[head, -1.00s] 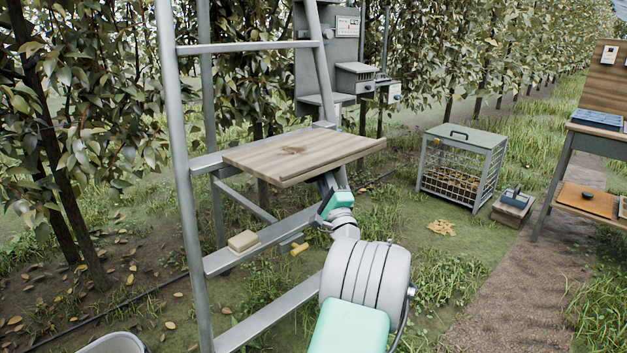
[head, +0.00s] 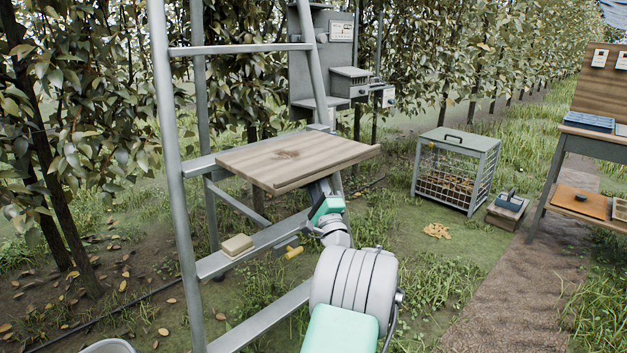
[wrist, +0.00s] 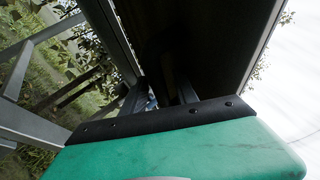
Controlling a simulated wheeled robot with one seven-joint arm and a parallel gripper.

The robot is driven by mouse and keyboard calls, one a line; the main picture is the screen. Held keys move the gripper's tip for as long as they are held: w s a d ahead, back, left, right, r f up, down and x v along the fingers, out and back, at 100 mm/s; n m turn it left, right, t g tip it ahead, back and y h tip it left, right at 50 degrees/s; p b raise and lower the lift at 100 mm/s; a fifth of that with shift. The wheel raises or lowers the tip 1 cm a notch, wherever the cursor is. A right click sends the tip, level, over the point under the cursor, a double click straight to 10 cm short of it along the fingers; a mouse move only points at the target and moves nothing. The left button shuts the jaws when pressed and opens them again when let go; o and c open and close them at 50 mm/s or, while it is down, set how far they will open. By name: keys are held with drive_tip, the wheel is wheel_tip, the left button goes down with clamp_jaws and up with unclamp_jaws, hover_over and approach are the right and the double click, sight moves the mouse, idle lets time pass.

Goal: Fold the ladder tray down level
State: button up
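The ladder tray is a wooden board (head: 290,157) on the grey ladder (head: 172,160). Its top face shows in the head view and looks close to level; I cannot tell if it is exactly level. My gripper (wrist: 160,95) is under the tray, below its front right part. In the head view the tray hides the fingertips. In the wrist view the tray's dark underside (wrist: 195,40) fills the upper middle, above the fingers. The fingers are dark and partly hidden, so their opening is unclear.
A pale block (head: 237,244) lies on a lower ladder step, with a yellow piece (head: 293,253) near it. A grey cabinet (head: 322,60) stands behind. A wire crate (head: 456,168) and a workbench (head: 590,145) are at the right.

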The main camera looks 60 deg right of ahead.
drive_tip(key=shift+s+d, duration=0.1)
drive_tip(key=shift+s, duration=0.1)
drive_tip(key=b+v, duration=0.3)
drive_tip(key=v, duration=0.4)
drive_tip(key=shift+s+a+f, duration=0.2)
drive_tip(key=shift+a+f, duration=0.05)
